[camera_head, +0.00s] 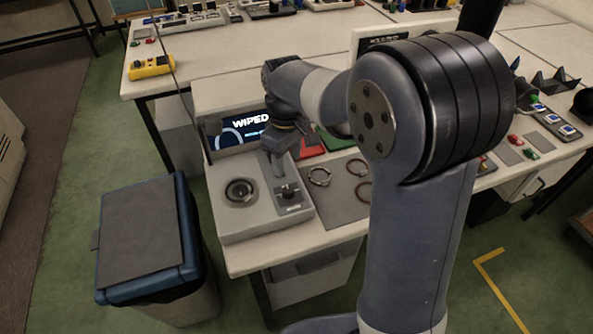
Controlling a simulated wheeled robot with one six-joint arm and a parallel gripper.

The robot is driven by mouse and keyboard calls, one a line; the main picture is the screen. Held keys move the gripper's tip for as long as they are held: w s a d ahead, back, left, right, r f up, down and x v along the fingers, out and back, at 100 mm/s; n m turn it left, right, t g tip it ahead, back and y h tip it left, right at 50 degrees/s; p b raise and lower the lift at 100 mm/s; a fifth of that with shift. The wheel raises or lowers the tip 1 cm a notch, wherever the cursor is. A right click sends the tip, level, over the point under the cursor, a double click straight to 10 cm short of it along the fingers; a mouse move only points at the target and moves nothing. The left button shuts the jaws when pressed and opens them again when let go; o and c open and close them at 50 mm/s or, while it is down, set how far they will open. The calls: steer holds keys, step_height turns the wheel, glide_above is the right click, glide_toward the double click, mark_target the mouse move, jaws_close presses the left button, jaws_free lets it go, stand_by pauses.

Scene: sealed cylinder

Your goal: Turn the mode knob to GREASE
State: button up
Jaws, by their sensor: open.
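A grey machine (228,218) stands at the near left corner of the white table. Its lit screen (243,130) reads "WIPED". A round dark-ringed fitting (240,191) sits on its top. Right of it is a small plate with a dark knob (288,191), which looks like the mode knob. Its labels and pointer are too small to read. My gripper (279,176) points down just above and behind this knob, open, with nothing seen in it. I cannot tell whether the fingers touch the knob.
Metal rings (320,176) lie on a grey mat (340,205) right of the machine, beside red and green trays (312,147). A blue-rimmed bin (188,235) stands on the floor at left. My arm hides much of the table's middle.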

mark_target(289, 189)
step_height(289, 189, down, 10)
steer(key=shift+s+f, duration=0.1)
steer(key=shift+s, duration=0.05)
steer(key=shift+c, duration=0.3)
steer(key=c, duration=0.9)
